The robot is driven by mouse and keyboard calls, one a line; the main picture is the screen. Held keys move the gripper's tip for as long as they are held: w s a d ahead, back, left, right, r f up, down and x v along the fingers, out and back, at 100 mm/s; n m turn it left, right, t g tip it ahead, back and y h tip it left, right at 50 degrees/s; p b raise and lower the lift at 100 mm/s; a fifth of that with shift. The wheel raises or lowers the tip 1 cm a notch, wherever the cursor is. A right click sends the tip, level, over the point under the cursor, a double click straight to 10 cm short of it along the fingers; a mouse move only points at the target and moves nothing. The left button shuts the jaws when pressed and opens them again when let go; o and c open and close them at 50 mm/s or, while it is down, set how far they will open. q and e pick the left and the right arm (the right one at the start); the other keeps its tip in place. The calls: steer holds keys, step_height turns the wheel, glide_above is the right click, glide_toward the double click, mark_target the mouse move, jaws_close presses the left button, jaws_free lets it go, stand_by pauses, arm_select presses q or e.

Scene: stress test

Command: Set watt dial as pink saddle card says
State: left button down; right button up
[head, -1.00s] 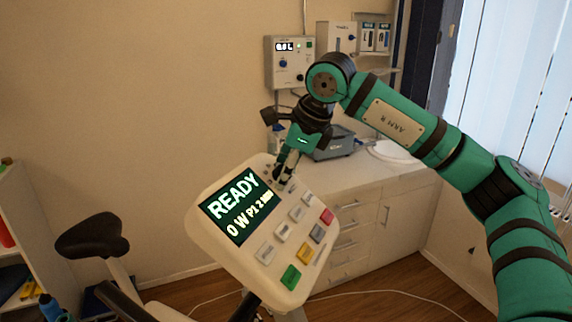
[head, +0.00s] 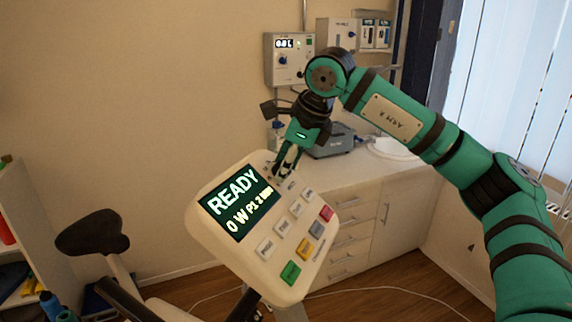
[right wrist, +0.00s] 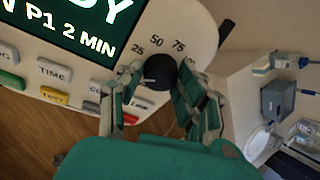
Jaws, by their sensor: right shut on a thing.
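My right gripper (head: 281,172) is at the top corner of the bike console (head: 215,226). In the right wrist view its fingers (right wrist: 158,100) are shut on the black watt dial (right wrist: 161,70), one on each side. The marks 25, 50 and 75 show around the dial. A short white line on the dial's left side points left, below the 25 mark. The console screen (head: 238,204) reads READY, 0 W, P1 2 MIN. The black saddle (head: 92,232) is at the left; no pink card shows on it. My left gripper is not in view.
A white cabinet (head: 350,225) stands behind with a grey device (head: 333,143) on top. A wall box (head: 289,60) hangs above.

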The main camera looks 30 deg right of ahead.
steer(key=m+g, duration=0.1)
steer(key=m, duration=0.3)
steer(key=shift+w+y, duration=0.1)
steer(key=shift+y, duration=0.2)
steer(key=m+g+y, duration=0.1)
steer(key=m, duration=0.5)
steer(key=shift+d+r, duration=0.1)
steer(key=shift+d, duration=0.05)
steer(key=m+y, duration=0.1)
steer(key=m, duration=0.2)
steer(key=m+y, duration=0.1)
steer(key=m, duration=0.2)
steer(key=shift+w+d, duration=0.1)
steer(key=m+y, duration=0.1)
steer(key=m, duration=0.4)
steer(key=shift+t, duration=0.3)
steer(key=shift+m, duration=0.4)
steer(key=o, duration=1.1)
steer(key=shift+d, duration=0.1)
steer(key=shift+o, duration=0.2)
